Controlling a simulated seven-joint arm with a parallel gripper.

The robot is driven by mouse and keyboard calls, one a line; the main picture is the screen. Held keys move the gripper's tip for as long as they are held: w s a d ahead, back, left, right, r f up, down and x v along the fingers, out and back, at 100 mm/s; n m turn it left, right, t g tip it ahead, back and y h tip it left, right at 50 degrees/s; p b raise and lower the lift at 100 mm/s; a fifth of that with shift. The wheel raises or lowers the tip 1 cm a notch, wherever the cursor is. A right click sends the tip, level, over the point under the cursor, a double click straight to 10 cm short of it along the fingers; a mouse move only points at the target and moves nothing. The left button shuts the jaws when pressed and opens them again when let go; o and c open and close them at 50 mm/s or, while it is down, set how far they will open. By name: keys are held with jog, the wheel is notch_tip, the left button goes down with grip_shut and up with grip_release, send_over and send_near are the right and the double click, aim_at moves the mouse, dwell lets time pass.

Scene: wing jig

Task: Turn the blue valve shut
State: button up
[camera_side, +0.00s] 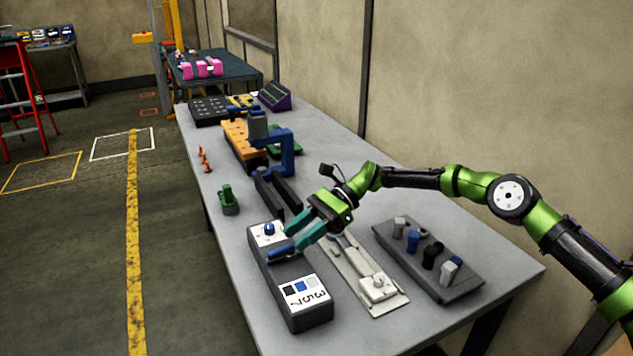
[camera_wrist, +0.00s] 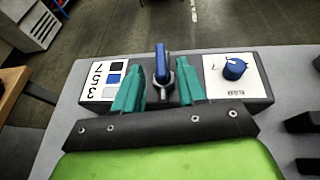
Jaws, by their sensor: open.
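The blue valve (camera_side: 284,254) is a lever handle on the middle of a dark grey box near the table's front edge. In the wrist view the blue valve (camera_wrist: 161,62) stands between my two teal fingers, pointing away from the palm, with a grey fitting at its base. My gripper (camera_side: 287,242) is open around the handle. In the wrist view my gripper (camera_wrist: 161,76) shows a gap on both sides of the handle. The fingers partly hide the box in both views.
A blue knob (camera_side: 269,229) sits on a white plate at the box's far end; a numbered label panel (camera_side: 304,292) is at the near end. A pale fixture plate (camera_side: 372,284) and a dark peg block (camera_side: 428,257) lie to the right. A blue clamp frame (camera_side: 285,150) stands behind.

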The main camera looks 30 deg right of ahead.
jog(key=v, duration=1.3)
jog(key=shift+d, duration=0.3)
jog(key=shift+r, duration=0.1)
